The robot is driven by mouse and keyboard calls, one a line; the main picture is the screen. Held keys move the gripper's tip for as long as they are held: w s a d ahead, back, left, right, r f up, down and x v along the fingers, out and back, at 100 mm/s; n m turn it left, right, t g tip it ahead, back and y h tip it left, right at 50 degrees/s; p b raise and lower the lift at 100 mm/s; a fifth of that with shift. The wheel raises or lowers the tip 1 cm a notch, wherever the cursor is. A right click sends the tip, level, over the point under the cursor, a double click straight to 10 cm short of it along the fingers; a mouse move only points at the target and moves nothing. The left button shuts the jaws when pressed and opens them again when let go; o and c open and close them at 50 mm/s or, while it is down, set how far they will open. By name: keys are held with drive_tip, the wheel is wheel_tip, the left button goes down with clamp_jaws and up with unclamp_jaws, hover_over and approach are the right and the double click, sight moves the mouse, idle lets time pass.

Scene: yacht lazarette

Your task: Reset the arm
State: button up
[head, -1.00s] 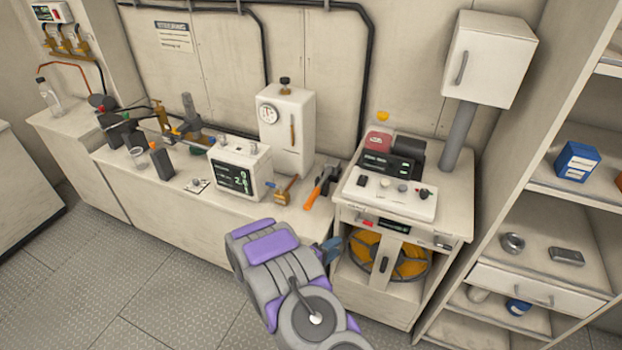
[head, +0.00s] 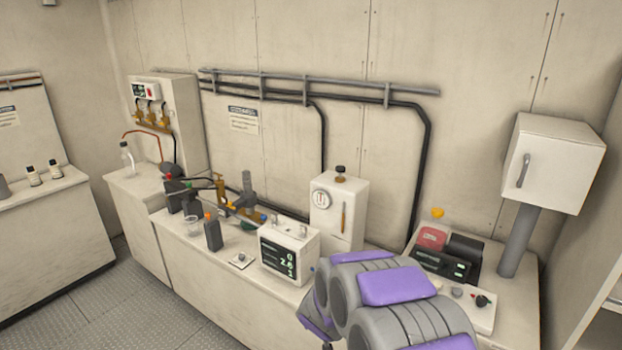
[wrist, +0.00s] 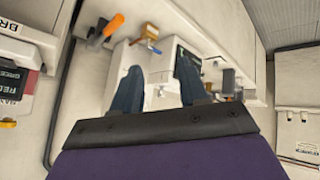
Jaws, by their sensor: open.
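My gripper (wrist: 157,78) shows in the wrist view with its two blue-grey fingers apart. No object is between the fingertips. Behind the fingers are a white device (wrist: 160,60) and the pale counter. In the head view my grey and purple arm (head: 395,290) is folded up at the lower right, in front of the counter. My gripper is hidden in that view.
The counter holds a white monitor (head: 290,255), a white gauge box (head: 338,215) and several bottles. A white cabinet (head: 555,165) on a post stands at right. An orange-handled tool (wrist: 105,32) shows in the wrist view. Floor (head: 150,310) is clear at lower left.

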drive_tip(key=s+a+r+g+y, duration=0.1)
drive_tip(key=s+r+g+y, duration=0.1)
drive_tip(key=s+r, duration=0.45)
drive_tip(key=s+r+g+y, duration=0.2)
drive_tip(key=s+r, duration=0.2)
drive_tip(key=s, duration=0.5)
drive_tip(key=s+d+r+m+g+h, duration=0.1)
drive_tip(key=s+d, duration=0.3)
drive_tip(key=s, duration=0.5)
drive_tip(key=s+d+r+m+g+h, duration=0.1)
drive_tip(key=s+d+r+g, duration=0.1)
drive_tip(key=s, duration=0.8)
drive_tip(key=s+d+r+m+g+h, duration=0.1)
drive_tip(key=s+d+m+g, duration=0.1)
drive_tip(key=s+d, duration=0.4)
drive_tip(key=s+g, duration=0.1)
drive_tip(key=s, duration=0.3)
drive_tip(key=shift+s+d+r+h+b, duration=0.25)
drive_tip(key=shift+d+h+b, duration=0.1)
drive_tip(key=shift+h, duration=0.05)
